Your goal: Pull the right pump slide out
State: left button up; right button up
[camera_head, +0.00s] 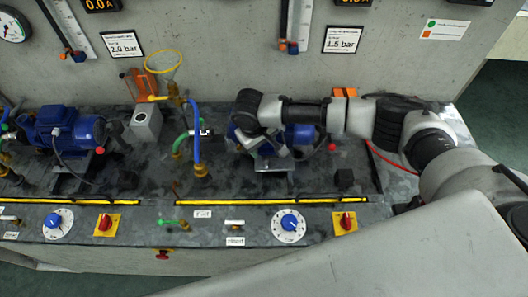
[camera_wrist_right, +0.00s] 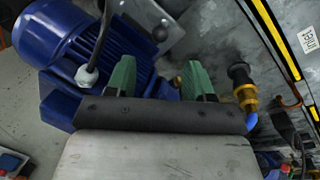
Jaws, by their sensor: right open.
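The right pump has a blue motor (camera_head: 301,135), partly hidden behind my right arm in the head view. Its finned blue housing (camera_wrist_right: 95,45) fills the upper left of the wrist view, with a grey cable along it. A pale metal plate (camera_head: 274,163) shows below the pump; I cannot tell if it is the slide. My right gripper (camera_wrist_right: 160,82) is open, its two green fingers apart, close to the motor. I see nothing clearly held between them. In the head view its fingers are hidden by my arm. My left gripper is not in view.
A blue hose (camera_head: 196,135) with brass fittings stands left of the right pump. The left pump (camera_head: 62,130) is further left. A yellow-black strip (camera_head: 270,201) runs along the front, above a blue dial (camera_head: 289,224) and a red switch (camera_head: 345,221).

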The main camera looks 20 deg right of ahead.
aim_at(266, 159)
jog(key=f, duration=0.3)
jog(key=shift+s+d+f, duration=0.1)
jog(key=shift+s+d, duration=0.1)
jog(key=shift+d, duration=0.15)
jog(key=shift+w+d+f, duration=0.1)
jog(key=shift+w+f, duration=0.05)
jog(key=shift+f, duration=0.35)
jog(key=shift+w+d+f, duration=0.1)
jog(key=shift+f, duration=0.35)
jog(key=f, duration=0.3)
jog(key=shift+w+d+f+p, duration=0.2)
jog(key=shift+w+d+p, duration=0.05)
jog(key=shift+p, duration=0.1)
jog(key=shift+f, duration=0.1)
jog(key=shift+c, duration=0.8)
jog(key=c, duration=0.7)
grip_shut()
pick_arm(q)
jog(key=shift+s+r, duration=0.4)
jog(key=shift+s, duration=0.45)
